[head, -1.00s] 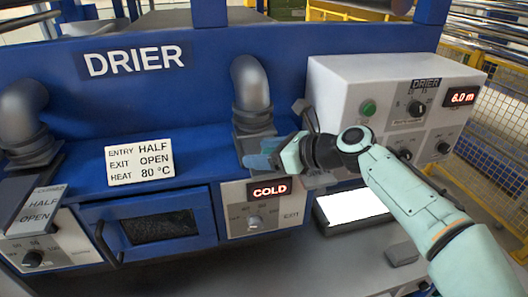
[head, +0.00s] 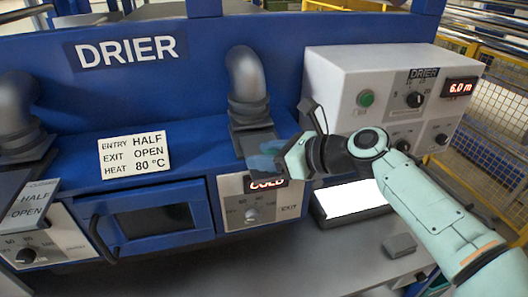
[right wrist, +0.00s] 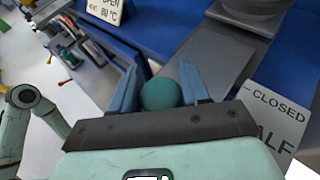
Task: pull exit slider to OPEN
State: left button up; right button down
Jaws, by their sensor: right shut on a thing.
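The exit slider (head: 250,143) is a grey plate at the foot of the right-hand exhaust pipe on the blue drier. In the right wrist view a round green knob (right wrist: 160,94) sits between the blue fingers of my right gripper (right wrist: 160,88), which is shut on it. In the head view my right gripper (head: 268,158) is at the front edge of the blue ledge, over the top of the red COLD display (head: 266,184); the knob is hidden there. A label (right wrist: 275,115) reading CLOSED and part of HALF lies beside the slider.
A white sign (head: 135,155) reads ENTRY HALF, EXIT OPEN, HEAT 80 °C. The entry label (head: 30,205) is at the left edge. A white control box (head: 330,85) stands close behind my right arm, above a white-topped tray (head: 348,200).

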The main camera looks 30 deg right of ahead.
jog(key=c, duration=0.6)
grip_release()
jog(key=shift+s+a, duration=0.1)
jog(key=shift+s, duration=0.1)
jog(key=shift+c, duration=0.2)
jog(key=shift+s, duration=0.1)
jog(key=v, duration=1.3)
jog(key=shift+s+r, duration=0.1)
